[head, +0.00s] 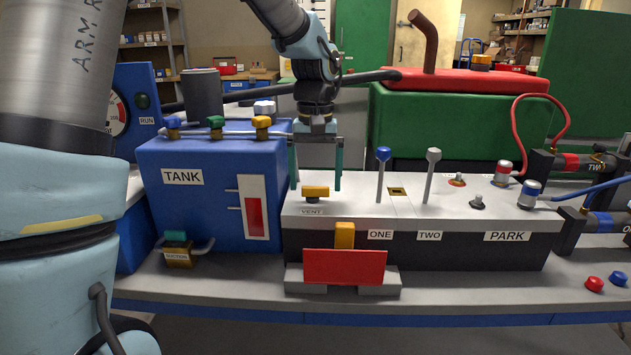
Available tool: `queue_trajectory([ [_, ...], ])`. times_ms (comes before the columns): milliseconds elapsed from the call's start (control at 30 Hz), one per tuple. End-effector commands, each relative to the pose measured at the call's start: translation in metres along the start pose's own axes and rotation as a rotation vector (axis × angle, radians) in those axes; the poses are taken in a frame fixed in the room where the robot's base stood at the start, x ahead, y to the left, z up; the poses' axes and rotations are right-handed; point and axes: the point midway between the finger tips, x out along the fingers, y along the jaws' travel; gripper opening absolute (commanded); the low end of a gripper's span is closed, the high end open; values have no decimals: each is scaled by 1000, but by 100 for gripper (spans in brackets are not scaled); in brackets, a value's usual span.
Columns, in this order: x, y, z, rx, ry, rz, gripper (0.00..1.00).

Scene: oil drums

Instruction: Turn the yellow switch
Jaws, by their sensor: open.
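A yellow switch (315,191) with a wide handle sits on the grey top of the control box, at its left end, above the label VENT. My gripper (316,183) points straight down, open and empty. One finger shows to the left of the switch and one to the right, with space on both sides. I cannot tell from this view how far the fingertips are in front of or behind the switch, or whether they are at its height.
A blue tank (215,225) with several coloured valve knobs stands left. Blue and grey levers (382,172) rise just right of my gripper. A red plate (344,266) and yellow block (344,235) stand in front. Red and blue caps (594,284) lie at the right.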

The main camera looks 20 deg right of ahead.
Motion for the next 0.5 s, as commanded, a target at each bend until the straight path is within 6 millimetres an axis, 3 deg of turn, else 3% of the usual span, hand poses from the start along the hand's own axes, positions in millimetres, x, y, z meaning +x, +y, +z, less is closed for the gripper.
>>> queue_trajectory([
  [367,8,0,0,0,0,0,100],
  [500,8,0,0,0,0,0,88],
])
